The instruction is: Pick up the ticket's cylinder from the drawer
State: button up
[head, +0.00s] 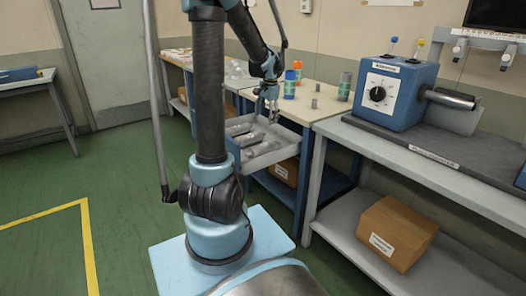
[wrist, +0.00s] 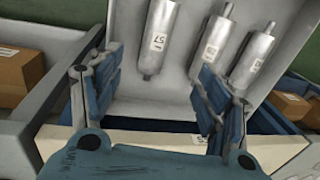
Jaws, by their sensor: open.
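The open drawer (head: 268,158) is a pale grey tray pulled out from under the bench in the head view. In the wrist view, its light inner floor (wrist: 185,62) holds three silver cylinders with narrow necks: a left one (wrist: 158,40), a middle one (wrist: 212,47) and a right one (wrist: 252,60). Each bears a white label. The left label seems to read 57, sideways; the others are too small to read. My gripper (wrist: 150,78) is open and empty, its fingers spread on the near side of the cylinders. In the head view my gripper (head: 270,104) hangs above the drawer. No ticket is readable.
The bench (head: 318,103) above the drawer holds orange, blue and green containers. A blue machine (head: 396,90) stands on the grey bench at right. Cardboard boxes sit below, one (head: 397,232) on the lower shelf. Green floor is clear at left.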

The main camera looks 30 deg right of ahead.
aim_at(265, 144)
jog(key=f, duration=0.6)
jog(key=w+f, duration=0.1)
jog(key=f, duration=0.4)
jog(key=w+d+f, duration=0.1)
jog(key=f, duration=0.5)
jog(key=shift+w+f, duration=0.15)
jog(key=shift+f, duration=0.15)
grip_shut()
jog(key=shift+r, duration=0.1)
